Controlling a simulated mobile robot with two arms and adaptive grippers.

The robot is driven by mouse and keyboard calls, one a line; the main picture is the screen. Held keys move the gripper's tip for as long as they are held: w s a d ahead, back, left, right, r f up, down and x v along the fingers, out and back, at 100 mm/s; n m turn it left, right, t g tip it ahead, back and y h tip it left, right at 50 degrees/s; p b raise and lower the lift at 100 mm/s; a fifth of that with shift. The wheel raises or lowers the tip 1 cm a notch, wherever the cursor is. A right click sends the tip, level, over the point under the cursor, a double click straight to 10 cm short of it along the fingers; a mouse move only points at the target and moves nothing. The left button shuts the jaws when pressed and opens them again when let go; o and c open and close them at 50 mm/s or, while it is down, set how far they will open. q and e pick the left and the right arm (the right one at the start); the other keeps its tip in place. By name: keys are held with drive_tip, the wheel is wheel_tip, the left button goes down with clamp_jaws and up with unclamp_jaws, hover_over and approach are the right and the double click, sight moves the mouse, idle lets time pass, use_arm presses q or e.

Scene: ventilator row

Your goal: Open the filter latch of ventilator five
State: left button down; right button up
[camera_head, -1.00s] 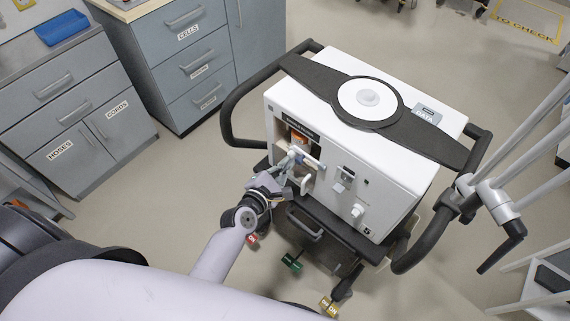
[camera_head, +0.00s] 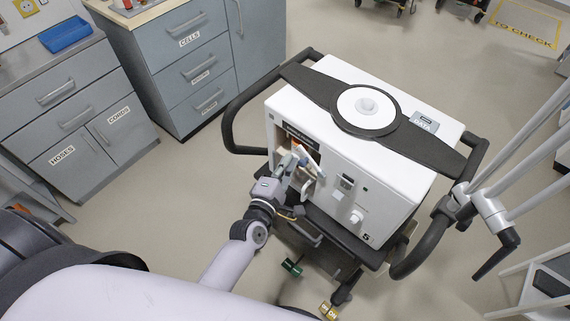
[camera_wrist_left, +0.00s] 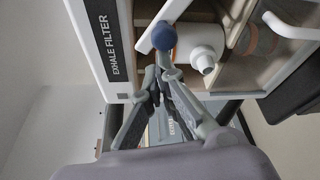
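Ventilator five (camera_head: 395,190) is a white box on a dark cart, with a "5" on its front. Its filter compartment shows the latch, a pale lever with a blue knob (camera_wrist_left: 164,36) in the left wrist view. A white filter (camera_wrist_left: 200,45) with a nozzle sits behind the lever. My left gripper (camera_wrist_left: 157,78) has its fingertips together just below the knob; whether they touch it I cannot tell. It also shows in the head view (camera_head: 287,172), in front of the compartment, partly covering it. My right gripper is in neither view.
Black handrails (camera_head: 233,112) curve around the cart. Grey drawer cabinets (camera_head: 195,65) stand at the back left. Pale poles with a dark handle (camera_head: 495,255) are close on the right. Floor is open behind the ventilator.

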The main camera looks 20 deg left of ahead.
sight(300, 163)
use_arm(q)
drive_tip(key=d+r+m, duration=0.1)
drive_tip(key=r+m+t, duration=0.1)
drive_tip(key=m, duration=0.1)
drive_tip(key=shift+s+d+r+m, duration=0.1)
drive_tip(key=shift+s+d+m, duration=0.2)
drive_tip(key=shift+s+d, duration=0.05)
drive_tip(key=m, duration=0.1)
drive_tip(key=d+r+m+t, duration=0.1)
drive_tip(key=m, duration=0.1)
drive_tip(key=s+d+m, duration=0.1)
drive_tip(key=shift+d+r+m+t+h, duration=0.25)
drive_tip(key=shift+r+m+t+h, duration=0.05)
drive_tip(key=shift+r, duration=0.1)
